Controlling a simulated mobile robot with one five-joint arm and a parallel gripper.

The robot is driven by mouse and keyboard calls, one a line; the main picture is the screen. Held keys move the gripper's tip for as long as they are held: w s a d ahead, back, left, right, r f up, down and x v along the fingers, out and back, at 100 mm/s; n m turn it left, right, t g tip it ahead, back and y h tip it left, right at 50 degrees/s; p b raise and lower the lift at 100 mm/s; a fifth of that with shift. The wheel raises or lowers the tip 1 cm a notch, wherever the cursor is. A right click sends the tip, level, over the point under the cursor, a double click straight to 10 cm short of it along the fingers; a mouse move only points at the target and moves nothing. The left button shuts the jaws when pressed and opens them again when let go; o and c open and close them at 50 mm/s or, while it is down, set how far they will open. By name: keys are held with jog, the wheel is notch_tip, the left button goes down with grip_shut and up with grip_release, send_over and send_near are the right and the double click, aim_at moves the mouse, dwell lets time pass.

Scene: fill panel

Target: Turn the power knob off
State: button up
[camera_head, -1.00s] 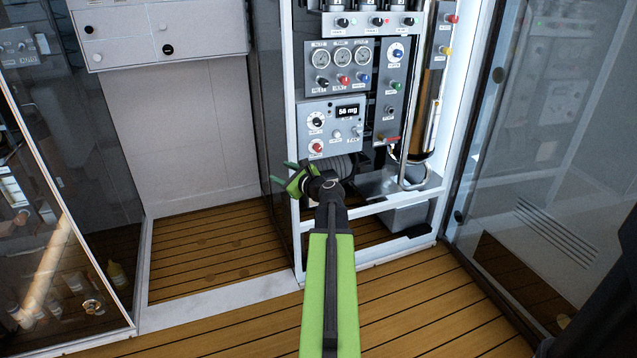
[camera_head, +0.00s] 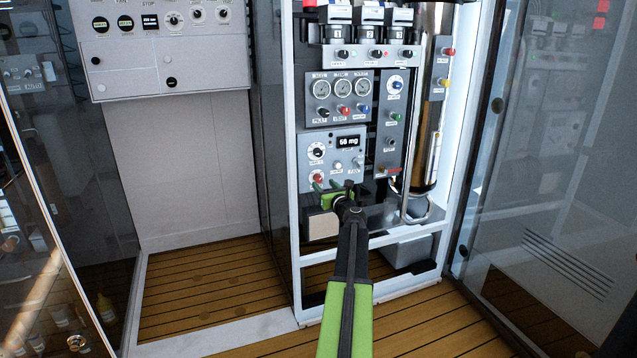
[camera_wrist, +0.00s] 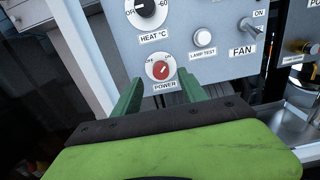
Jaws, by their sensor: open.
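The power knob (camera_wrist: 160,70) is red on a round white dial, with the label POWER below it in the wrist view. Its pointer slants toward the upper right. It also shows in the head view (camera_head: 318,178), at the lower left of the grey fill panel (camera_head: 332,148). My gripper (camera_wrist: 158,92) is open and empty. Its two green fingers stand on either side below the knob in the wrist view, apart from it as far as I can tell. In the head view my gripper (camera_head: 328,188) is at the panel's lower edge, close to the knob.
A heat dial (camera_wrist: 147,10), a lamp test button (camera_wrist: 203,37) and a fan switch (camera_wrist: 250,27) sit near the knob. A white frame post (camera_head: 291,200) stands left of the panel. A glass door (camera_head: 550,190) stands at right. Floor at left is clear.

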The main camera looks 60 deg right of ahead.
aim_at(319, 179)
jog(key=x, duration=0.5)
jog(key=shift+w+d, duration=0.2)
jog(key=shift+w, duration=0.05)
jog(key=shift+c, duration=0.4)
